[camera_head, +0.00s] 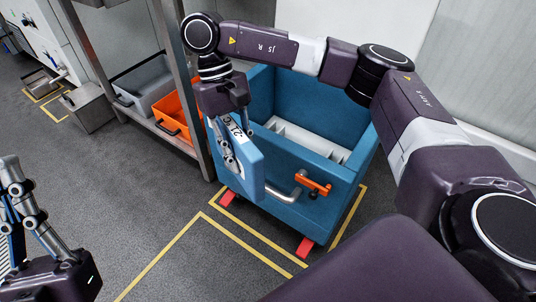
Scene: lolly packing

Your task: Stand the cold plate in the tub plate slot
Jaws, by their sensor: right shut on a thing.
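The cold plate (250,172) is a blue slab with a white label reading about "-21". My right gripper (229,152) is shut on it near its upper left edge and holds it upright. In the picture the plate overlaps the tub's front left corner; I cannot tell whether they touch. The blue tub (300,152) is open on top, with a pale slotted insert (310,141) inside. The plate slot itself is not clearly made out. My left gripper (30,215) is at the lower left, away from the tub and partly cut off; its opening is unclear.
The tub has a metal handle (283,196), an orange latch (313,184) and red feet (305,247). Yellow floor lines surround it. A metal rack on the left holds a grey bin (148,82) and an orange bin (172,117). The floor in front is clear.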

